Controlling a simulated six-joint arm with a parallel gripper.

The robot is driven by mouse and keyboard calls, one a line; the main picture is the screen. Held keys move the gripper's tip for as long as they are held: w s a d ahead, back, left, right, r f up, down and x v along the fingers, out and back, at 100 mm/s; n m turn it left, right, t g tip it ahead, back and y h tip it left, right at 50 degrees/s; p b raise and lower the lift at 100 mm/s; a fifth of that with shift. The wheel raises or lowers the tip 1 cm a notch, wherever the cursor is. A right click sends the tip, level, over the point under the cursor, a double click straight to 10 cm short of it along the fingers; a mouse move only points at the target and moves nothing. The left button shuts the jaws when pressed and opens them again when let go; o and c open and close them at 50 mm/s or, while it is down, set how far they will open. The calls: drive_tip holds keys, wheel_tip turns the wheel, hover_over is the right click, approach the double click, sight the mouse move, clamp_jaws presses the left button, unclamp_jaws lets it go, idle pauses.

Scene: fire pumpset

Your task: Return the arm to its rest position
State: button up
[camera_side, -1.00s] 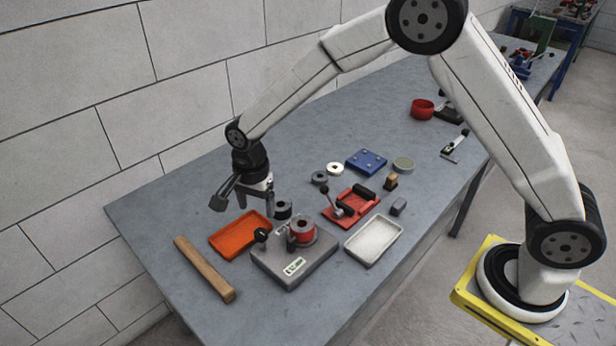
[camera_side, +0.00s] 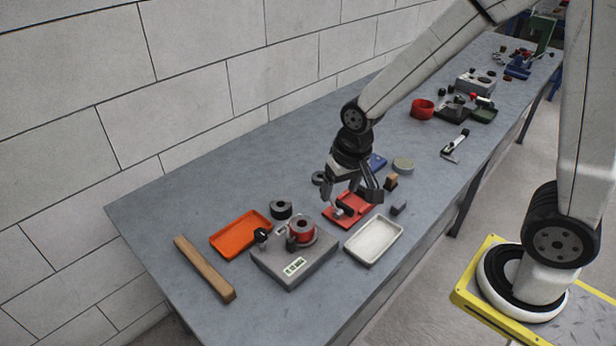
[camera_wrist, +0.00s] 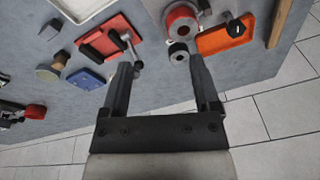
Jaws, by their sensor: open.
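My gripper (camera_side: 357,180) hangs over the middle of the bench, in front of the red clamp fixture (camera_side: 350,210) in the side view, and hides part of it. In the wrist view my gripper (camera_wrist: 160,75) has its two fingers spread with nothing between them. The red fixture (camera_wrist: 108,36) lies to the left of the fingers there. A grey fixture block (camera_side: 290,262) with a red-sided ring part (camera_side: 302,230) on it stands at the front left of my gripper. The red-sided part also shows at the top of the wrist view (camera_wrist: 181,20).
An orange tray (camera_side: 240,232), a dark ring (camera_side: 281,210) and a wooden bar (camera_side: 204,268) lie at the left. A white tray (camera_side: 374,240) lies near the front edge. A blue block (camera_side: 377,162), partly hidden, and a round grey-green lid (camera_side: 403,165) lie beyond my gripper. The wall runs behind.

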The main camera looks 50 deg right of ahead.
drive_tip(key=s+d+n, duration=0.2)
drive_tip(key=s+n, duration=0.1)
drive_tip(key=s, duration=0.3)
drive_tip(key=shift+s+d+n+t, duration=0.15)
drive_tip(key=shift+d+n+t, duration=0.15)
drive_tip(key=shift+d+n, duration=0.1)
